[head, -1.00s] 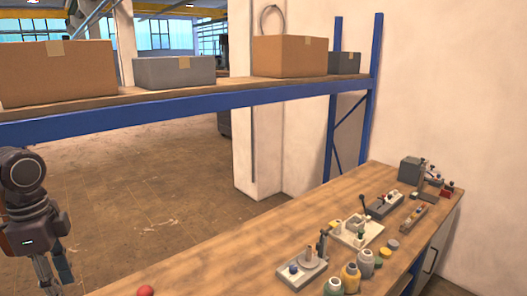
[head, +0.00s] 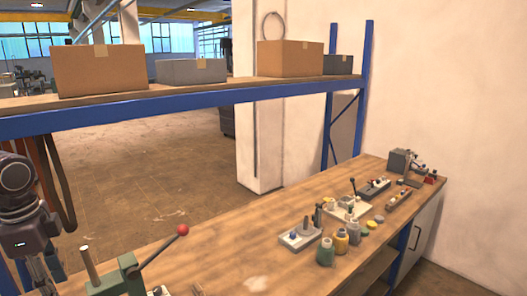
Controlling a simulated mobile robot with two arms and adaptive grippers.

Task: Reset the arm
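My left arm is at the left edge of the head view, with its gripper (head: 46,268) pointing down at the lower left. Two finger parts show, but the tips are cut off or unclear, and I cannot tell whether they are open or shut. I see nothing held. My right gripper is not in view. A green press-like device (head: 118,278) stands at the bench's near left, partly cut off. Its dark lever rises to a red ball knob (head: 183,230), to the right of my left gripper and apart from it.
The wooden bench (head: 235,240) runs to the back right. Several jars (head: 341,241) and small fixtures (head: 300,236) crowd its right part; its middle is mostly clear. A blue-framed shelf (head: 200,98) with boxes (head: 100,70) spans above. Hoses (head: 58,180) hang left.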

